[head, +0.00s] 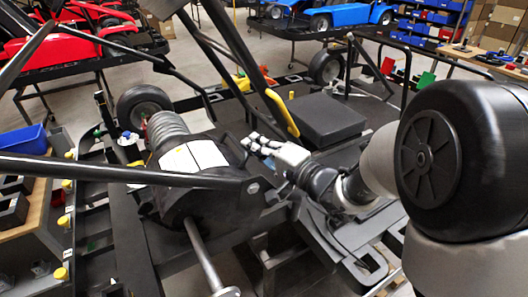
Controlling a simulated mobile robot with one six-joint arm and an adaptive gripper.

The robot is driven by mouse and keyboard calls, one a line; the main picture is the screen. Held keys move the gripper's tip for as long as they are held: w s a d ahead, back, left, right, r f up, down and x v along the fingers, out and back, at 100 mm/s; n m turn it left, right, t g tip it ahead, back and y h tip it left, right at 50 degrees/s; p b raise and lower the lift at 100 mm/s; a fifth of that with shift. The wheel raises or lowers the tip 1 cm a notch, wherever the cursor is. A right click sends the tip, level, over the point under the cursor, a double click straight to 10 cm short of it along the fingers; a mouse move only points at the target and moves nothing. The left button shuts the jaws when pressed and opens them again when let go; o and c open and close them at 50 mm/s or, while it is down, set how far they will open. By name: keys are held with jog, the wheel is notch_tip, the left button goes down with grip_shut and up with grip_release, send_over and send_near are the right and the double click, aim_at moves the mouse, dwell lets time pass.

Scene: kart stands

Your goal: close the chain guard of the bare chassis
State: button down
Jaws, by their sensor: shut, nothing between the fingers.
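The bare chassis (88,222) fills the foreground of the head view, a black frame with an engine-like black block (190,196) bearing a white label. A slim curved yellow piece (284,116) sits at the lower end of a dark bar; I cannot tell whether it belongs to the chain guard. I cannot pick out the guard or its open angle with certainty. My gripper (253,143) is shut and empty, right of the black block and just below the yellow piece, its fingers pointing left. I cannot tell whether it touches anything.
A flat black box (325,118) lies right of the yellow piece. Dark tubes (120,172) cross above the chassis, and a metal axle (205,255) sticks out at the front. A blue bin (24,140) stands at left. Red (70,42) and blue (330,14) karts stand behind.

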jog(key=shift+s+a+r+n+b, duration=0.2)
jog(key=shift+s+a+n+b, duration=0.15)
jog(key=shift+a, duration=0.3)
